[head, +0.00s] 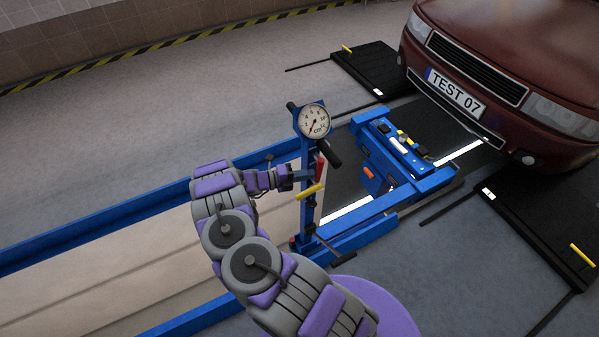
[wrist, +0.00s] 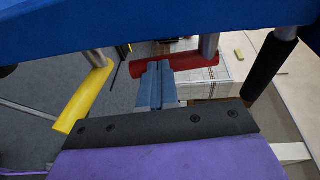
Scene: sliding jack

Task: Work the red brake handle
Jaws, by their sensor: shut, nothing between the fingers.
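The red brake handle (head: 320,167) is on the upright blue post (head: 307,218), below a round dial gauge (head: 314,121). In the wrist view, the red handle (wrist: 196,64) lies sideways across the upper middle. My gripper (head: 309,173) is shut and empty beside the post, its tips near the red handle. In the wrist view, the shut fingers (wrist: 158,68) overlap the handle's left part. I cannot tell whether they touch it. A yellow handle (head: 310,191) sits just below; it also shows at left in the wrist view (wrist: 84,98).
A black grip (head: 327,153) sticks out below the gauge. Blue rails (head: 110,224) border the pit, and a blue jack beam (head: 411,190) lies right of the post. A dark red car (head: 520,60) stands at the upper right. Open floor (head: 200,100) lies behind the rails.

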